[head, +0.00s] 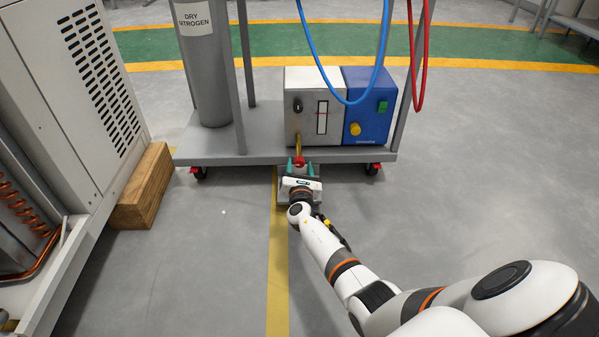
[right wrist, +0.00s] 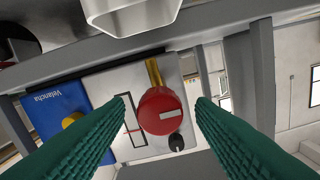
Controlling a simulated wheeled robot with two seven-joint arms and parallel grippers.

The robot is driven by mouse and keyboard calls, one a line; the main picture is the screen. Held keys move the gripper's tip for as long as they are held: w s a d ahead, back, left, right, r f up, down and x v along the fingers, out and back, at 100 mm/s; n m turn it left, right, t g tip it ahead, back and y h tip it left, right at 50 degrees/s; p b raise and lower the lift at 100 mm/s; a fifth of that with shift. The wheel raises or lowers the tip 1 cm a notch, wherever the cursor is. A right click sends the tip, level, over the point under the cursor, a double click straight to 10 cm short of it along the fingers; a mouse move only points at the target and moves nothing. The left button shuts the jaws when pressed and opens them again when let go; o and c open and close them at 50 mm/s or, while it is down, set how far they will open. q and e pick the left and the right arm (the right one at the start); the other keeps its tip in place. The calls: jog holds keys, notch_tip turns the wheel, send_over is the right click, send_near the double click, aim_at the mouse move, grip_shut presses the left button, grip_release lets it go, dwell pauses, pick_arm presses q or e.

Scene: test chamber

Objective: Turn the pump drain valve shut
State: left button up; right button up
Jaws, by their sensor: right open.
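The drain valve is a round red knob (right wrist: 160,112) with a pale bar across its face, on a brass pipe (right wrist: 154,72) from the grey-and-blue pump unit (head: 314,122). In the right wrist view the bar lies nearly level, slightly tilted. In the head view the red knob (head: 299,161) shows small, partly hidden by my gripper. My right gripper (head: 301,166) is open at the cart's front edge. In the right wrist view its green ridged fingers (right wrist: 161,99) stand either side of the knob, apparently with gaps on both sides. My left gripper is out of view.
The pump stands on a grey wheeled cart (head: 225,145) beside a nitrogen cylinder (head: 207,75). Blue (head: 318,60) and red (head: 417,80) hoses hang above. A wooden block (head: 146,188) and a vented cabinet (head: 75,85) are at the left. Floor in front is clear.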

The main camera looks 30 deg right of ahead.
jog(key=shift+w+d, duration=0.25)
jog(key=shift+w, duration=0.15)
jog(key=shift+c, duration=0.2)
jog(key=c, duration=0.9)
jog(key=shift+c, duration=0.2)
